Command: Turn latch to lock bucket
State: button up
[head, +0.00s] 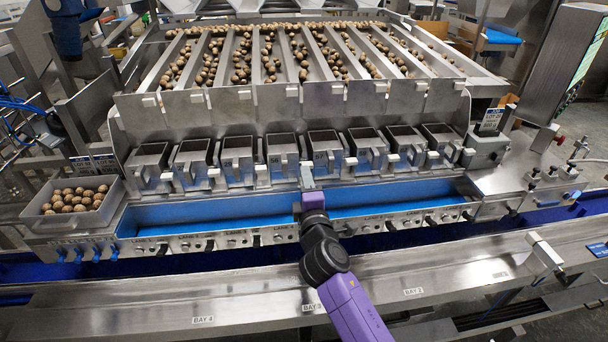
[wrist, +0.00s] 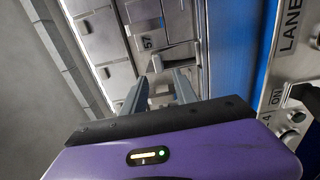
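A row of steel weigh buckets stands above the blue trough, with small steel latch tabs between and beside them. The bucket marked 57 (head: 321,156) is at the middle; its number plate also shows in the wrist view (wrist: 147,42). My gripper (head: 306,172) is just in front of and below this bucket. In the wrist view my gripper (wrist: 161,76) has its two grey fingers apart. A small steel latch (wrist: 156,63) shows just beyond and between the fingertips. I cannot tell whether it touches them, nor whether it is turned to lock.
Channels of walnuts (head: 265,55) lie above the buckets. A grey bin of walnuts (head: 75,205) stands at the left. The blue trough (head: 215,210) and a panel of knobs (head: 230,240) run below the buckets. A steel rail (head: 200,305) crosses the front.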

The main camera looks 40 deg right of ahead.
jog(key=shift+v, duration=1.55)
jog(key=s+a+m+t+y, duration=0.3)
jog(key=s+a+m+y, duration=0.3)
jog(key=s+a, duration=0.65)
jog(key=s+a+f+m+g+y, duration=0.1)
jog(key=s+a, duration=0.1)
jog(key=s, duration=0.7)
jog(key=s+a+f+m+g+y+b, duration=0.1)
jog(key=s+a+m, duration=0.1)
jog(key=s, duration=0.7)
jog(key=s+a+f+m+g+y+b, duration=0.1)
jog(key=s+a, duration=0.3)
jog(key=s, duration=0.5)
jog(key=shift+s+f+m+y, duration=0.15)
jog(key=shift+f+m+y, duration=0.35)
jog(key=shift+m, duration=0.2)
